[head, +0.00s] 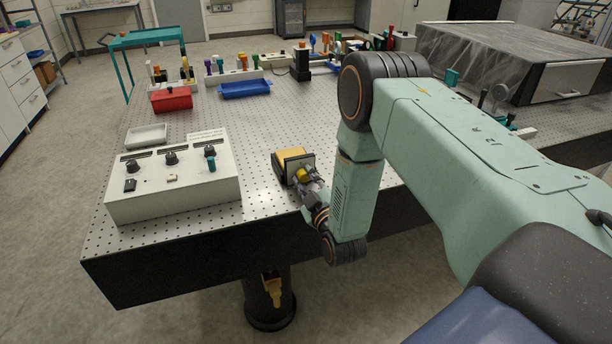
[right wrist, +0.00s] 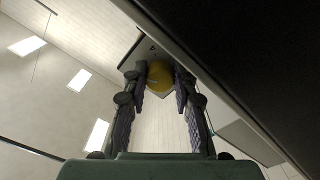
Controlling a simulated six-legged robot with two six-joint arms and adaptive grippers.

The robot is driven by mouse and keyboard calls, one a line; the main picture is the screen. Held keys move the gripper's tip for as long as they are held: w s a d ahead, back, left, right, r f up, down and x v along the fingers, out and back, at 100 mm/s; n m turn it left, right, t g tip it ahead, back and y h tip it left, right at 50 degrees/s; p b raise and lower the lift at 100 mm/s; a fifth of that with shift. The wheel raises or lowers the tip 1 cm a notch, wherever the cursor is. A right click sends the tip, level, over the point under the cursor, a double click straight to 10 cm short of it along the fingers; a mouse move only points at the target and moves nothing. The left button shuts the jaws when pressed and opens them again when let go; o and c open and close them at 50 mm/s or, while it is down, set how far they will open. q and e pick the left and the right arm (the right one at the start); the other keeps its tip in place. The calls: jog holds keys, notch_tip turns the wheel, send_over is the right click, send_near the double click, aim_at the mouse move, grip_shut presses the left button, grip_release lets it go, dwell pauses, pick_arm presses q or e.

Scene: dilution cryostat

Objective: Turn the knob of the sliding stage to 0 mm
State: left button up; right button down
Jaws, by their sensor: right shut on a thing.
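The sliding stage (head: 291,158) is a small dark block with a yellow top near the front edge of the perforated table. Its yellow knob (head: 302,175) is on the plate at its front. My right gripper (head: 304,180) is at the knob, its fingers on either side of it. In the right wrist view the two fingertips of my right gripper (right wrist: 160,82) are closed on the round yellow knob (right wrist: 160,74). No scale or mm reading is legible. My left gripper is not in view.
A white control box (head: 172,187) with black knobs stands left of the stage. A white tray (head: 147,136), a red box (head: 172,99) and a blue tray (head: 245,89) lie farther back. A grey cover (head: 515,55) stands at the back right. The table between is mostly clear.

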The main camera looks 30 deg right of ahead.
jog(key=shift+n, duration=0.5)
jog(key=c, duration=1.1)
grip_release()
jog(key=shift+o, duration=0.2)
jog(key=shift+s, duration=0.1)
jog(key=v, duration=1.2)
jog(key=shift+a, duration=0.1)
